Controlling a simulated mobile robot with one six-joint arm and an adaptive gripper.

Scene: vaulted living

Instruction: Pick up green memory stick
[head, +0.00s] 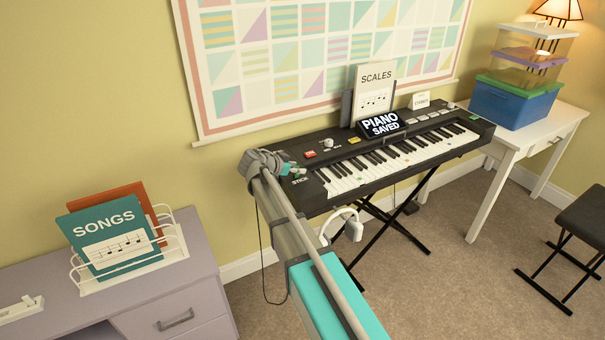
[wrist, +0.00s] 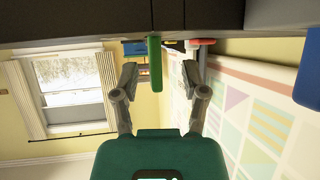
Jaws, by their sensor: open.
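The green memory stick (wrist: 155,62) shows in the wrist view as a narrow green bar sticking out from the dark edge of the keyboard (head: 395,150). My gripper (wrist: 164,82) is open, with one finger on each side of the stick. A gap shows between the stick and each finger, wider on the right. In the head view my gripper (head: 290,169) is at the keyboard's left end, by the "STICK" label. My own wrist hides much of that spot, so I cannot clearly make out the stick there.
The keyboard's display (head: 381,125) reads "PIANO SAVED". A "SCALES" book (head: 374,90) stands behind it. A lilac desk (head: 180,290) with a "SONGS" book (head: 108,235) is at left. A white table (head: 560,115) with stacked boxes and a black stool (head: 585,215) are at right.

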